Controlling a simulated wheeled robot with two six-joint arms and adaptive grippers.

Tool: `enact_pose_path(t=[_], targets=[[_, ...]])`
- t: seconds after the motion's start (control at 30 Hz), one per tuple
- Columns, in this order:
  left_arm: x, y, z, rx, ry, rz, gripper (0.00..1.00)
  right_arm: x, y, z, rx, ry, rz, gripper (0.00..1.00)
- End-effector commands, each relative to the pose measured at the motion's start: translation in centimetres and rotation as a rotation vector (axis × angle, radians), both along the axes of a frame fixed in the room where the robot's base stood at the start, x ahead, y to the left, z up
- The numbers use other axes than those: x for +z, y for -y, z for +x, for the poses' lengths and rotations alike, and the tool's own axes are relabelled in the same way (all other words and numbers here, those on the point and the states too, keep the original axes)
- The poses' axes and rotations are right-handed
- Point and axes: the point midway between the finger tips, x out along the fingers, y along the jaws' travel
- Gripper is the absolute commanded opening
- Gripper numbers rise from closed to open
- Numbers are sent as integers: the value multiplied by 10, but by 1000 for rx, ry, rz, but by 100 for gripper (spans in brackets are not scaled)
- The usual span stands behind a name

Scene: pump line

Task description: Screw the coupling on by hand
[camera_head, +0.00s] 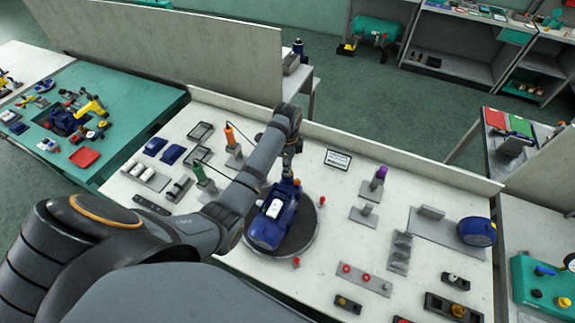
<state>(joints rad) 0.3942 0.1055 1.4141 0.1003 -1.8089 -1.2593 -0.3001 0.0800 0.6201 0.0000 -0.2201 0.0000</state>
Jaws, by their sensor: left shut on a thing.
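A blue pump (268,228) with a white part on top lies on a round dark turntable (306,236) in the middle of the white bench. My left arm reaches across the bench from the left. My left gripper (289,172) points down at the far end of the pump and is shut. The coupling between its fingers is too small and too covered by the gripper to make out clearly. A small orange-brown spot shows right beside the fingertips. I cannot tell whether the coupling touches the pump's thread. My right gripper is not in view.
Stands with an orange-handled (229,134) and a green-handled tool (199,172) are left of the turntable. A purple-topped tool (380,173), a small sign (338,159) and a blue round motor (477,232) are to the right. Low blocks with red knobs (346,268) lie in front.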

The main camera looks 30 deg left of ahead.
Motion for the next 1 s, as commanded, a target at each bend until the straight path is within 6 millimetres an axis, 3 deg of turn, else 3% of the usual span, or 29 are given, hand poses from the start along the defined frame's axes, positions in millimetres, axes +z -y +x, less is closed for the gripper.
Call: enact_pose_path(t=[0.27,0.5,0.77,1.0], targets=[[0,0,0,-23,0,0,0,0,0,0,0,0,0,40],[0,0,0,-297,0,0,0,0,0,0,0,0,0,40],[0,0,0,-315,0,0,0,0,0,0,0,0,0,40],[-1,0,0,-585,0,0,0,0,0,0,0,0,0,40]])
